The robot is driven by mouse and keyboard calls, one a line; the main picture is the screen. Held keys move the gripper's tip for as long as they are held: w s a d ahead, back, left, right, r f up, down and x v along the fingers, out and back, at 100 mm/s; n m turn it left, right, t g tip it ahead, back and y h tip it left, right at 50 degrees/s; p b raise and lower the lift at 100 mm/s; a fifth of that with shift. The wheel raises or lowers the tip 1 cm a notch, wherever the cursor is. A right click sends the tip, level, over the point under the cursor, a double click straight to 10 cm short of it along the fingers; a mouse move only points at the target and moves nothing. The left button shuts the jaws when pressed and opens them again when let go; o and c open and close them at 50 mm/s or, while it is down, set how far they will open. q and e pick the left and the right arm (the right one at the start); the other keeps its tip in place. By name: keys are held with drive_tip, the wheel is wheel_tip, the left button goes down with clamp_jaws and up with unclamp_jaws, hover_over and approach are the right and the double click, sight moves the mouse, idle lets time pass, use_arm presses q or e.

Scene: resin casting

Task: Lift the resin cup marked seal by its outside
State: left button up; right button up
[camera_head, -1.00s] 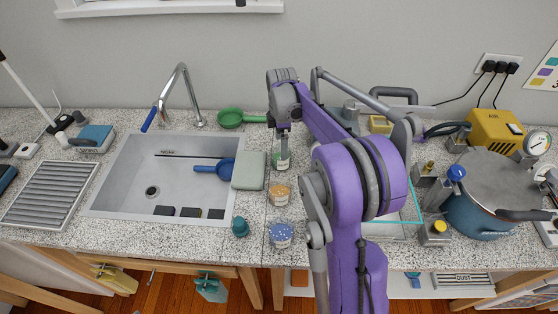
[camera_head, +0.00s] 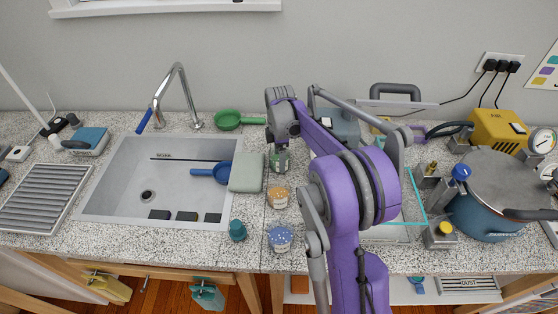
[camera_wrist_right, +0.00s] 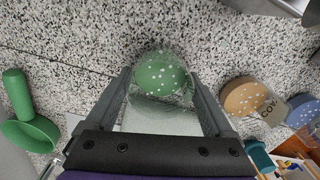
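The green cup (camera_head: 279,161) is a clear cup with speckled green contents, standing on the counter right of the sink. No label on it is readable, so I cannot confirm the seal mark. In the right wrist view the green cup (camera_wrist_right: 160,80) sits between the two fingers of my right gripper (camera_wrist_right: 160,85). The fingers are apart, one on each side of its outside, with little room; contact is not clear. In the head view my right gripper (camera_head: 280,143) is right above and around the cup's top. My left gripper is not in view.
An orange cup (camera_head: 278,197) with partly readable lettering and a blue cup (camera_head: 280,238) stand nearer the front. A teal object (camera_head: 237,230) is beside them. A grey-green block (camera_head: 246,172) lies close left of the green cup; a green scoop (camera_head: 228,120) is behind.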

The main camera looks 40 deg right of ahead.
drive_tip(key=shift+c, duration=0.8)
drive_tip(key=shift+r+p, duration=1)
drive_tip(key=shift+r, duration=1.05)
